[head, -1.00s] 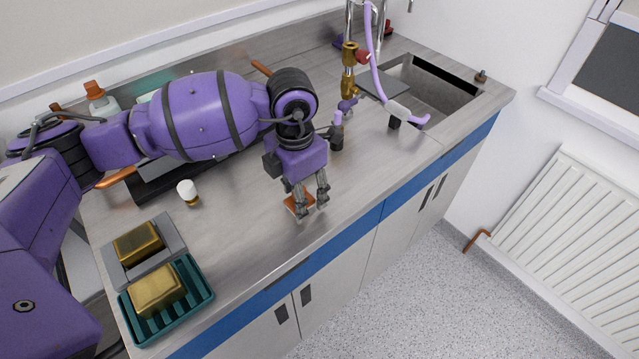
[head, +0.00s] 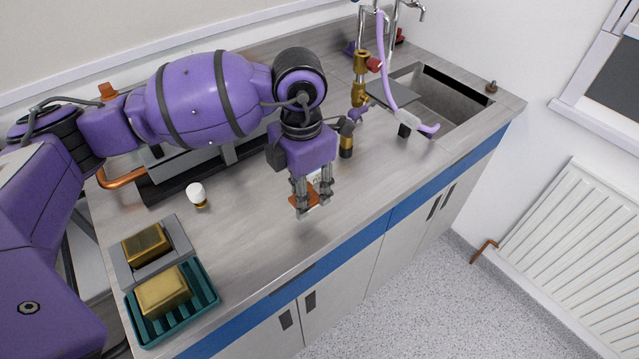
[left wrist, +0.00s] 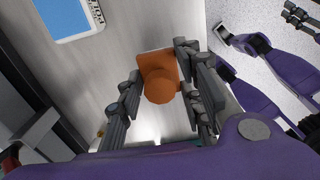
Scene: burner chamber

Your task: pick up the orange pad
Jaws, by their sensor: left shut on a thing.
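The orange pad (head: 311,190) shows between and behind the fingers of my left gripper (head: 313,211), over the front part of the counter. In the left wrist view the pad (left wrist: 150,60) is a flat orange plate with a round knob on top. The fingers of my left gripper (left wrist: 157,75) stand on both sides of it and are shut on it. I cannot tell whether the pad touches the counter. Part of a second purple arm with grey fingers (left wrist: 300,18) shows at the upper right of the left wrist view; its grip is unclear.
A brass tap (head: 360,80) and sink (head: 440,101) are right.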

